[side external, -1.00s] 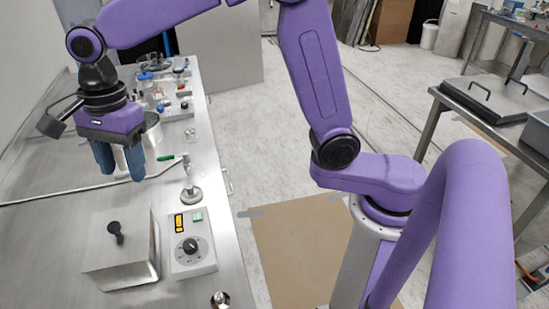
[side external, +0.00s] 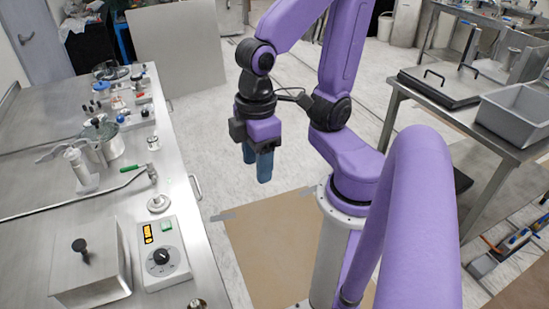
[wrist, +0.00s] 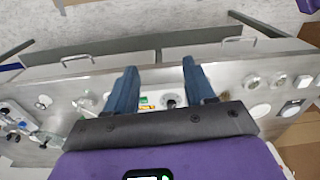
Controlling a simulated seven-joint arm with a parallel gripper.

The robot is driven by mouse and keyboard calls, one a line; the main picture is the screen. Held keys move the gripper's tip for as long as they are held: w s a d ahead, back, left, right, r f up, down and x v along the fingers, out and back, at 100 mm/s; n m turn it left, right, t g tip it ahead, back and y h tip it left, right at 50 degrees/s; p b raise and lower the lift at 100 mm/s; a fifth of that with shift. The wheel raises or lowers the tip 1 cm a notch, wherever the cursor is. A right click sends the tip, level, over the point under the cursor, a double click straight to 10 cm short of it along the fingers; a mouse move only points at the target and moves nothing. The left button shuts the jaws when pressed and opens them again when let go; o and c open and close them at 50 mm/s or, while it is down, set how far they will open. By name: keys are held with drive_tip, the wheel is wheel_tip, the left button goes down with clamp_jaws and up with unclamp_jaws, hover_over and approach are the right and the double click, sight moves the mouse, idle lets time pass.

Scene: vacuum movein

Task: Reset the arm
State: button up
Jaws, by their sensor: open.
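My gripper (side external: 257,165) is on my purple arm in the side external view, with its blue fingers pointing down. It hangs in the air over the floor to the right of the steel bench (side external: 60,208), clear of the bench edge. In the wrist view my gripper (wrist: 160,85) shows two blue fingers spread apart, with nothing held between them. Beyond the fingers the bench front and the control box are visible.
On the bench are a metal box with a black knob (side external: 92,268), a control box with a dial (side external: 165,263), a green-handled valve (side external: 139,170) and a metal pot (side external: 113,147). A table with a grey bin (side external: 515,120) stands at right. Brown board (side external: 265,240) lies on the floor.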

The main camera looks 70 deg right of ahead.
drive_tip(key=shift+s+d+f+n, duration=0.25)
drive_tip(key=shift+s+d+n, duration=0.35)
drive_tip(key=shift+s+n, duration=0.1)
drive_tip(key=shift+s+d+f+n, duration=0.25)
drive_tip(key=shift+s+d+n, duration=0.35)
drive_tip(key=shift+s+n, duration=0.1)
